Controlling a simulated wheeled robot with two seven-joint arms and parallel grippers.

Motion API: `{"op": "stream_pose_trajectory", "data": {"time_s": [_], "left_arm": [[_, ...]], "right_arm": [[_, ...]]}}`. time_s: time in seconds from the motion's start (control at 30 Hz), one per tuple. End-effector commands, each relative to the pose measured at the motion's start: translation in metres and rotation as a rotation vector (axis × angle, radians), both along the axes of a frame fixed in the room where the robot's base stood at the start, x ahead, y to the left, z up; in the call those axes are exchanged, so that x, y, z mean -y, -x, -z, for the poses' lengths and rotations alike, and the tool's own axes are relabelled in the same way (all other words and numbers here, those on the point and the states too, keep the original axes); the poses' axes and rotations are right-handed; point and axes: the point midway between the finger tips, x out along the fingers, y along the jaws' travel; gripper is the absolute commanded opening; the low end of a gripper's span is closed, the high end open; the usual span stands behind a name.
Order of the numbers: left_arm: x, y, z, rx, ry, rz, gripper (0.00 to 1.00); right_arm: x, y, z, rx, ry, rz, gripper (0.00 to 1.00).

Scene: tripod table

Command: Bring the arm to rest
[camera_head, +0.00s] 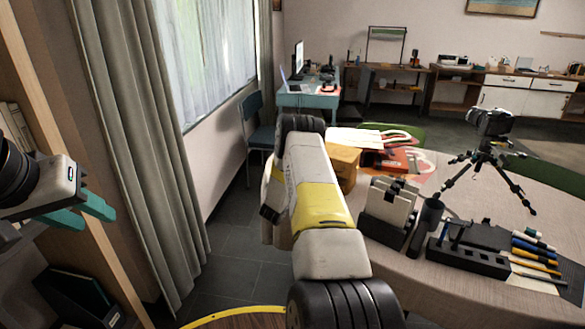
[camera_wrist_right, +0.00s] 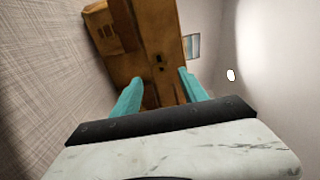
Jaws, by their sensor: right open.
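My left gripper (camera_head: 82,212), with teal fingers, is at the left edge of the head view, in front of a wooden shelf. Its fingers stand apart with nothing seen between them. My right arm (camera_head: 318,195), white and yellow, reaches forward through the middle of the head view beside the table. Its gripper is hidden there by the arm. In the right wrist view my right gripper (camera_wrist_right: 160,92) shows two teal fingers spread apart and empty. A brown wooden piece of furniture (camera_wrist_right: 150,45) shows beyond the fingers.
The table (camera_head: 455,205) at right bears a camera on a tripod (camera_head: 490,155), a black organizer (camera_head: 466,257), pens, a card holder (camera_head: 388,215) and a cardboard box (camera_head: 343,165). A wooden shelf (camera_head: 75,140) and grey curtain (camera_head: 135,130) stand left. Floor shows between curtain and arm.

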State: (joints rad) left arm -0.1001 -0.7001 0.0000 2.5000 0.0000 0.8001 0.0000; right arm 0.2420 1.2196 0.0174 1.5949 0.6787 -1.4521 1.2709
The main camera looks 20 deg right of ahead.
Motion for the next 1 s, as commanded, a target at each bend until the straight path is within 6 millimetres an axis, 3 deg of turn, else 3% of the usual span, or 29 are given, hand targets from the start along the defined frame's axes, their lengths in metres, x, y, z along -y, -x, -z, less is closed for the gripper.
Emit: {"op": "stream_pose_trajectory", "data": {"time_s": [0.2, 0.7, 0.77, 0.87, 1.0], "left_arm": [[0.000, 0.000, 0.000, 0.000, 0.000, 0.000, 0.36], [0.000, 0.000, 0.000, 0.000, 0.000, 0.000, 0.36], [0.000, 0.000, 0.000, 0.000, 0.000, 0.000, 0.36], [0.000, 0.000, 0.000, 0.000, 0.000, 0.000, 0.36], [0.000, 0.000, 0.000, 0.000, 0.000, 0.000, 0.36]], "right_arm": [[-0.014, 0.010, 0.000, 0.001, -0.001, -0.001, 0.51], [-0.015, 0.008, -0.005, -0.004, -0.002, -0.009, 0.51], [-0.018, 0.001, -0.015, -0.018, -0.009, -0.029, 0.51], [-0.030, -0.017, -0.047, -0.067, -0.023, -0.102, 0.51], [-0.064, -0.041, -0.113, -0.188, -0.029, -0.274, 0.51]]}}
